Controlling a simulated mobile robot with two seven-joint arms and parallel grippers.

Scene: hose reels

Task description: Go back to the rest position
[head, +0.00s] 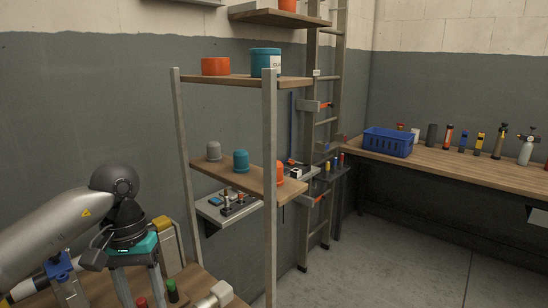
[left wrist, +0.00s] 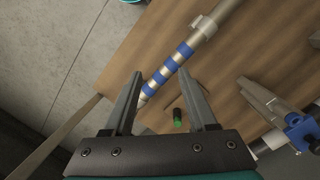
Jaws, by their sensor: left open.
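My left gripper (head: 140,287) comes in from the left over a wooden bench, its two fingers pointing down. It also shows in the left wrist view (left wrist: 160,78), with the fingers apart and nothing held between them. Beyond the fingertips lies a silver pole with blue bands (left wrist: 184,50) on the wood. A small green-topped item (left wrist: 178,114) shows between the fingers, lower down; a green-topped item (head: 172,290) also stands right of the gripper in the head view. My right gripper is in neither view.
A shelf rack (head: 270,190) with orange and teal containers stands right of my arm. A clamp with a blue part (left wrist: 298,130) is on the bench. A blue basket (head: 388,142) sits on the far bench (head: 450,168). Open floor (head: 400,250) lies at the right.

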